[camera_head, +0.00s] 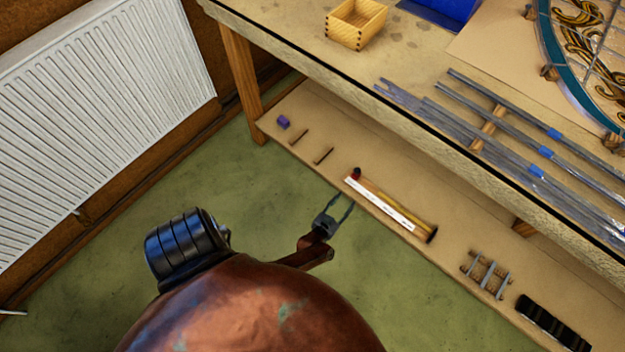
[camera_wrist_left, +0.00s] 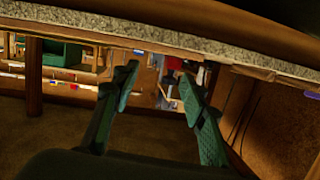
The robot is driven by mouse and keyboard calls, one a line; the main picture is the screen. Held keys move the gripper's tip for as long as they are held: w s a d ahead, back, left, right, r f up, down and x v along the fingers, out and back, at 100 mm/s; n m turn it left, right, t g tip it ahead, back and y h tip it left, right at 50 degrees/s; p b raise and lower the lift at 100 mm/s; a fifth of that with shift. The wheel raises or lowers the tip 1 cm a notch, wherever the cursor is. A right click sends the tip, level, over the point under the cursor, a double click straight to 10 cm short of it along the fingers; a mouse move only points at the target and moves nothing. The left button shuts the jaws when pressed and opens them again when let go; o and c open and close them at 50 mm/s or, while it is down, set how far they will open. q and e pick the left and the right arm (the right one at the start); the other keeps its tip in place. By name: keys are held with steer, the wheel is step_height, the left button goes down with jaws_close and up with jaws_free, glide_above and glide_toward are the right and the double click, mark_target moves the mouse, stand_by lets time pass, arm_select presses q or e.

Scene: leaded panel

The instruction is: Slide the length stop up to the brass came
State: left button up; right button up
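On the low shelf in the head view lies a measuring strip with a white scale (camera_head: 380,203). A brass-coloured rod (camera_head: 395,203), seemingly the brass came, runs along its far side. A small red and black piece (camera_head: 355,174) sits at the strip's left end, and a dark round piece (camera_head: 432,236) at its right end. I cannot tell which is the length stop. My left gripper (camera_head: 344,204) is open and empty, just off the shelf's front edge, left of the strip. Its spread fingers show in the left wrist view (camera_wrist_left: 160,90) with nothing between them. My right gripper is out of view.
The bench top (camera_head: 410,60) overhangs the low shelf (camera_head: 300,115). A purple block (camera_head: 283,122), two short dark sticks, a small rack (camera_head: 486,273) and a black ribbed item (camera_head: 553,322) lie on the shelf. A white radiator (camera_head: 100,100) stands left; green floor is clear.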

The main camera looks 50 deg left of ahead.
arm_select(q)
steer(key=s+d+f+m+g+h+p, duration=0.1)
steer(key=s+f+g+h+p, duration=0.1)
steer(key=s, duration=0.5)
steer(key=s+d+f+m+g+h+p, duration=0.1)
steer(key=s+d+f+g+p, duration=0.1)
steer(key=s, duration=0.6)
steer(key=shift+f+m+h+p, duration=0.35)
steer(key=shift+f+p, duration=0.2)
steer(key=shift+p, duration=0.65)
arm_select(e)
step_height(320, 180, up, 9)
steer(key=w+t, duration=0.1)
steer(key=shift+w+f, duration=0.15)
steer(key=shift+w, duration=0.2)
arm_select(q)
steer(key=shift+d, duration=0.1)
